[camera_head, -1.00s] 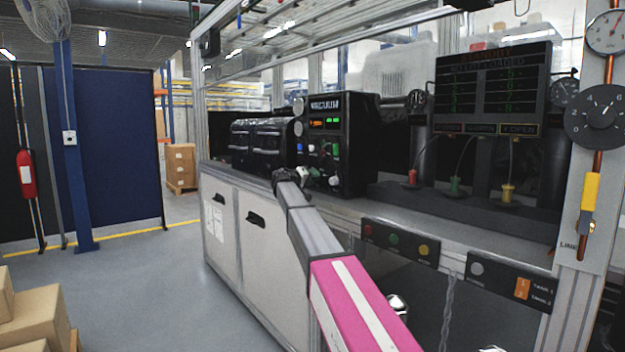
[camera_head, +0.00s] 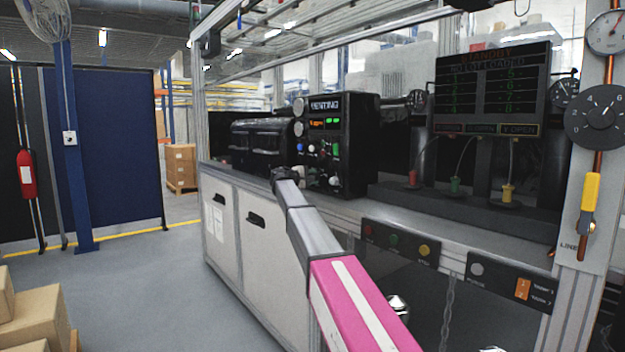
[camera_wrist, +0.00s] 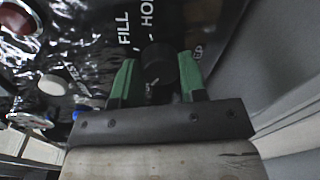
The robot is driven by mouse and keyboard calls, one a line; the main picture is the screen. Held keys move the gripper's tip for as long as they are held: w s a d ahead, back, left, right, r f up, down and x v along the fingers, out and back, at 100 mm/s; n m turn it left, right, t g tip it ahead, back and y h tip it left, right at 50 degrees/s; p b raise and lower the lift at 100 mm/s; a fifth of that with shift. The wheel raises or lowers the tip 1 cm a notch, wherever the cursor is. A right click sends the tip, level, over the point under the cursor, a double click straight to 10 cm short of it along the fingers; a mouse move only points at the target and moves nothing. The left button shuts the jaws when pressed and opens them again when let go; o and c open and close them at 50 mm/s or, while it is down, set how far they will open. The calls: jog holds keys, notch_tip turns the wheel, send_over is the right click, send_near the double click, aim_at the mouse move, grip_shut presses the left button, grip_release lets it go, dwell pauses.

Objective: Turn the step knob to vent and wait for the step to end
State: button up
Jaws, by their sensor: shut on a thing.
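The black control unit (camera_head: 348,135) stands on the bench in the head view, and its display (camera_head: 324,106) reads VENTING. In the wrist view the dark round step knob (camera_wrist: 158,63) sits between the two green fingers of my gripper (camera_wrist: 157,75), which is shut on it. The words FILL and part of HOLD show beside the knob; the mark it points at is hard to read. In the head view my arm reaches to the front of the unit, and the knob and fingers cannot be made out clearly.
A status board (camera_head: 490,92) at the back reads STANDBY. A black ribbed case (camera_head: 262,146) stands left of the unit. Button panels (camera_head: 400,242) line the bench front. In the wrist view a red button (camera_wrist: 20,17) and a white button (camera_wrist: 53,84) lie left of my gripper.

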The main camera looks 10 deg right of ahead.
jog(key=shift+n, duration=0.5)
jog(key=shift+f, duration=0.1)
jog(key=o, duration=0.9)
jog(key=v, duration=1.1)
